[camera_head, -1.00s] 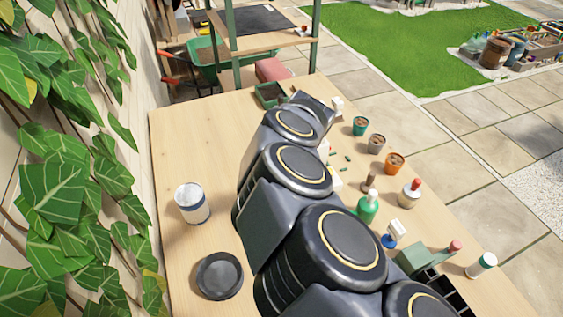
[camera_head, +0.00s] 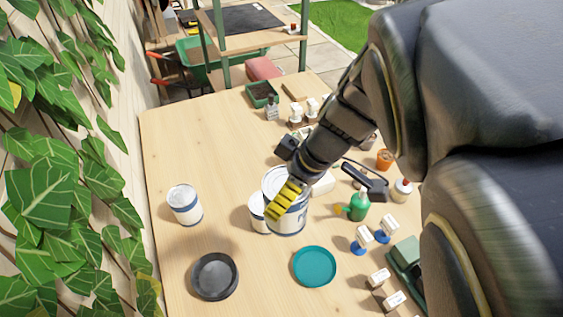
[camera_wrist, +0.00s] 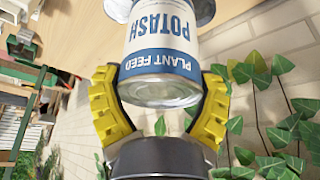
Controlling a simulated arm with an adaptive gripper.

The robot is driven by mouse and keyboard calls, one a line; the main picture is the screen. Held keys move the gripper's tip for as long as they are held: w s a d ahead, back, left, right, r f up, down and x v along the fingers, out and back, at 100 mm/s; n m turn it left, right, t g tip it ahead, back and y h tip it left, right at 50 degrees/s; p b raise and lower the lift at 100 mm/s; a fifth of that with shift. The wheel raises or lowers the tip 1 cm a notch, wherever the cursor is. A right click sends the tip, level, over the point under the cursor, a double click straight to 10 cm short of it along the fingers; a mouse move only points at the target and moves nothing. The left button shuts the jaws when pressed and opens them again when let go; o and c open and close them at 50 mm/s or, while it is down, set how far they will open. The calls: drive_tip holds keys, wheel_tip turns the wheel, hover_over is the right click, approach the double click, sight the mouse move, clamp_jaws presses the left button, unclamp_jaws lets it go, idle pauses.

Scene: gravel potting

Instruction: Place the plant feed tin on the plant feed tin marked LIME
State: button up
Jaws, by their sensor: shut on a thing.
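My gripper (camera_head: 288,202) has yellow fingers, closed around a white and blue tin (camera_head: 293,224). In the wrist view the fingers (camera_wrist: 160,108) are on both sides of this tin (camera_wrist: 160,45), whose upside-down label reads PLANT FEED POTASH. The held tin looks larger than the others and appears raised above the table. A second tin (camera_head: 257,212) is just left of it in the head view, partly hidden by it. A third tin (camera_head: 185,206) stands upright alone at the left. I cannot read the labels of these two, so I cannot tell which is LIME.
A black saucer (camera_head: 214,286) and a teal saucer (camera_head: 315,268) lie at the front of the wooden table (camera_head: 200,140). A green bottle (camera_head: 358,206), white tags and small pots crowd the right side. The table is clear between the left tin and the back.

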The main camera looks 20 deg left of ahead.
drive_tip(key=shift+s+r+m, duration=0.1)
drive_tip(key=shift+s+m, duration=0.2)
drive_tip(key=shift+s, duration=0.2)
drive_tip(key=shift+w+a+f, duration=1.5)
drive_tip(key=shift+w+f, duration=0.25)
drive_tip(key=shift+f, duration=0.4)
drive_tip(key=shift+w+a+f, duration=1.5)
drive_tip(key=shift+w+f, duration=0.25)
drive_tip(key=shift+f, duration=0.45)
drive_tip(key=shift+w+a+f, duration=1.5)
drive_tip(key=shift+w+f, duration=0.25)
drive_tip(key=shift+f, duration=0.4)
drive_tip(key=shift+f, duration=0.15)
drive_tip(key=o, duration=1)
drive_tip(key=shift+o, duration=0.2)
drive_tip(key=v, duration=1.2)
drive_tip(key=shift+s, duration=0.15)
